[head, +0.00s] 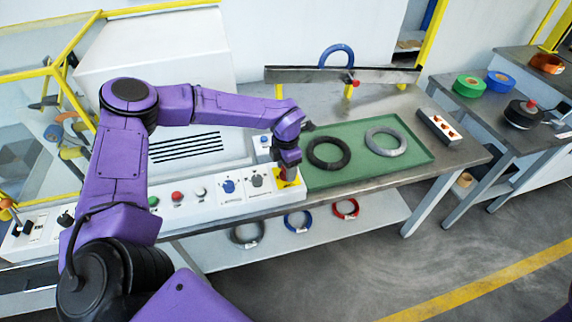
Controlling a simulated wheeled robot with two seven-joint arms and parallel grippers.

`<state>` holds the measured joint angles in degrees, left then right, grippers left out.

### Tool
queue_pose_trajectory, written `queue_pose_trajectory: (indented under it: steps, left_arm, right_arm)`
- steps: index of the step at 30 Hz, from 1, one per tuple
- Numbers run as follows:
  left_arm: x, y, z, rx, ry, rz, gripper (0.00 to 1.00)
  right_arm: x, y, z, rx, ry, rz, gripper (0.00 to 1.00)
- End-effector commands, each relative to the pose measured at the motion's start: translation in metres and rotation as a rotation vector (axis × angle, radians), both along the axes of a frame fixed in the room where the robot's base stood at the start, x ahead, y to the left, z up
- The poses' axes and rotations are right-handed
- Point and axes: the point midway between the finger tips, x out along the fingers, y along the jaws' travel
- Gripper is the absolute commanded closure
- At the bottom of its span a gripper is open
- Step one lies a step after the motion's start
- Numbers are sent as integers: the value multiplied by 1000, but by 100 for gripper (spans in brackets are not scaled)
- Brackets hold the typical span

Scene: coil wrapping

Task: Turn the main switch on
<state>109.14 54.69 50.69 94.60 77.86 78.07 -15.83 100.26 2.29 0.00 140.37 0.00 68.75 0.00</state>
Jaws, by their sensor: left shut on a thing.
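The control panel (238,203) runs along the front of the white machine. At its right end is the main switch's yellow plate (289,185). My left gripper (288,170) points down over this plate and is shut on the main switch, whose knob is mostly hidden by the fingers. The switch's exact angle cannot be told.
Left of the gripper, the panel carries a grey knob (257,181), a blue knob (228,186), a red button (177,196) and a green button (153,201). A green tray (420,157) with a black coil (329,153) and a grey coil (386,142) lies close on the right.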

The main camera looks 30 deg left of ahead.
Motion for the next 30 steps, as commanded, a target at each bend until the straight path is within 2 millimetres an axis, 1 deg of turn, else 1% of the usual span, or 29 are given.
queue_pose_trajectory:
  steps: [6, 13, 30]
  left_arm:
    - [0, 1, 2, 0, 0, -128, 75]
    - [1, 1, 1, 0, -1, -209, 75]
    - [1, 1, 1, 1, -3, -239, 75]
  right_arm:
    - [0, 0, 6, 0, 0, 0, 100]
    - [0, 0, 9, 0, 0, 0, 100]
    - [0, 0, 9, 0, 0, 0, 100]
